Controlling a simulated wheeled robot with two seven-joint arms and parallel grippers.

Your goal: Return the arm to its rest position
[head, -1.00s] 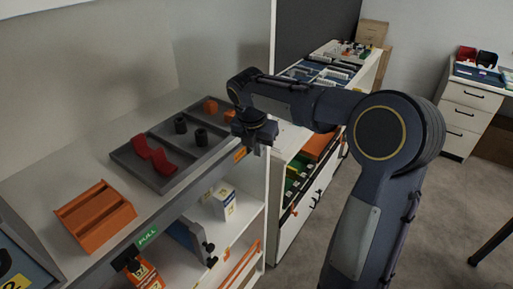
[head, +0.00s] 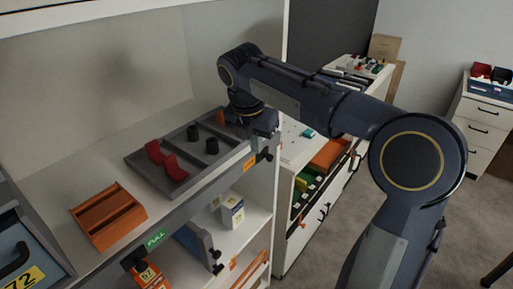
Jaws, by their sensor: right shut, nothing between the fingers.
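My right arm comes in from the lower right, and its wrist hangs over the right front corner of a grey compartment tray (head: 200,174) on a white shelf. My right gripper (head: 264,150) points down near the shelf's front edge, shut, with nothing in it. The tray holds red pieces (head: 166,161), dark cylinders (head: 203,139) and an orange piece (head: 220,117) partly hidden by my wrist. My left gripper does not show.
An orange slotted block (head: 108,215) lies on the shelf left of the tray. Below are a white box (head: 232,211) and a blue bin (head: 195,246). A white drawer cabinet (head: 312,195) stands behind my arm. Grey floor (head: 325,245) is open at the right.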

